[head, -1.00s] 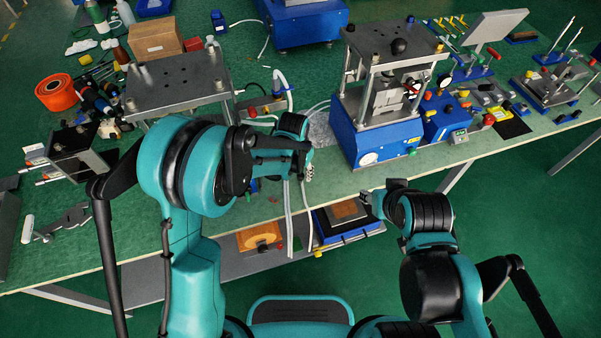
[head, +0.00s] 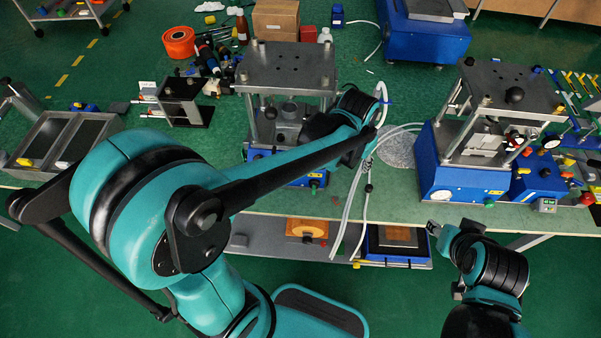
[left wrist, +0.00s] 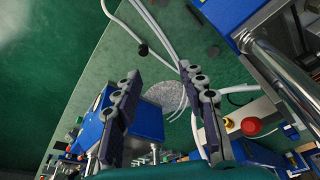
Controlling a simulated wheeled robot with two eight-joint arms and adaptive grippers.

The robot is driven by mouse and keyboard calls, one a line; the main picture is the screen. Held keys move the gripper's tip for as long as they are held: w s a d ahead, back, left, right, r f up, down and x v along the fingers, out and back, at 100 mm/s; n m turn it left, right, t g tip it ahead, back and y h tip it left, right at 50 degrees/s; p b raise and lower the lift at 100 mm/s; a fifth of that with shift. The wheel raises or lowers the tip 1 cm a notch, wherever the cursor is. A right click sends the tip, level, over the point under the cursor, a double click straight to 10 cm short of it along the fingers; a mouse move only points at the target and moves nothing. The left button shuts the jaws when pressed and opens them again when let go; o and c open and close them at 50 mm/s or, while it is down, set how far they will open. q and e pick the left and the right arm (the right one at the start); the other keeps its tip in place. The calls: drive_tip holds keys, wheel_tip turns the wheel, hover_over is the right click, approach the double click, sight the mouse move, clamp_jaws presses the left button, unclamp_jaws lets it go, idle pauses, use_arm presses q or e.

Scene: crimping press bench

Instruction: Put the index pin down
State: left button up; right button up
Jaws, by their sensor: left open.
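I cannot make out the index pin in either view. My left gripper (left wrist: 161,74) is open, with its two fingers apart and nothing held between them. Beyond the fingers lie the green bench top (left wrist: 100,55), pale tubes (left wrist: 150,22) and a grey round patch (left wrist: 165,95). In the head view, my left arm reaches across the bench between the two presses, and its own links hide the fingers. My right gripper (head: 434,228) is at the bench's front edge, near the right press; its jaws are too small to read.
A press with a grey top plate (head: 287,68) stands behind my left arm. A blue-based press (head: 462,170) stands to the right. Pale tubes (head: 352,205) hang over the front edge. A metal tray (head: 65,140) is at the left. A red button (left wrist: 251,126) shows in the left wrist view.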

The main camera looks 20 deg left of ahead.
use_arm(q)
drive_tip(key=s+a+r+n+t, duration=0.2)
drive_tip(key=s+a, duration=0.4)
drive_tip(key=s, duration=0.1)
drive_tip(key=s+a+r+n+t, duration=0.2)
drive_tip(key=s+a+r, duration=0.1)
drive_tip(key=s+a, duration=0.2)
drive_tip(key=shift+s+a+r+y, duration=0.15)
drive_tip(key=shift+s+a+y, duration=0.25)
drive_tip(key=shift+s, duration=0.75)
